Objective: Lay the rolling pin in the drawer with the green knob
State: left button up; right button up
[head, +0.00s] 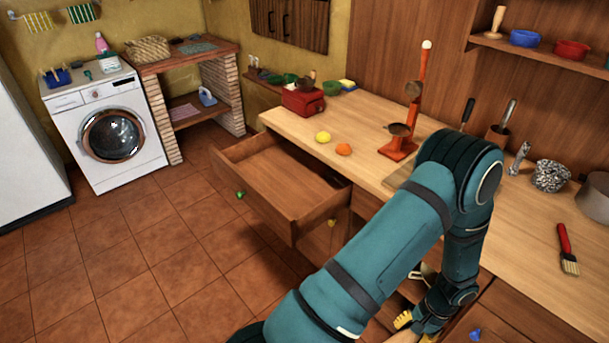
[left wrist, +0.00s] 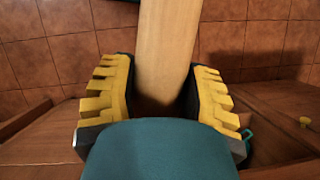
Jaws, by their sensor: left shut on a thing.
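The open drawer (head: 285,182) with the green knob (head: 240,195) is pulled out from the counter at the centre-left of the head view, and its visible inside is empty. My left gripper (head: 412,326) is low in front of the counter, to the right of that drawer and below the countertop. It is shut on the rolling pin, a pale wooden cylinder (left wrist: 165,45) between its yellow fingers in the left wrist view. In the head view only a small bit of the pin shows at the bottom edge. My right gripper is not in view.
My left arm crosses in front of the counter. A lemon (head: 323,137), an orange (head: 343,150), an orange stand (head: 400,145) and a brush (head: 567,250) are on the countertop. The floor at left is clear.

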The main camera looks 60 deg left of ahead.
aim_at(278, 185)
jog(key=k+j+u, duration=0.2)
jog(key=j, duration=0.15)
jog(key=k+j+u, duration=0.2)
jog(key=j, duration=0.15)
jog(key=k+j, duration=0.15)
jog(key=j, duration=0.2)
jog(key=k+j+u, duration=0.1)
jog(key=j, duration=0.25)
jog(key=k+j, duration=0.2)
jog(key=j, duration=0.2)
jog(key=k+j, duration=0.1)
jog(key=j, duration=0.25)
jog(key=u, duration=0.05)
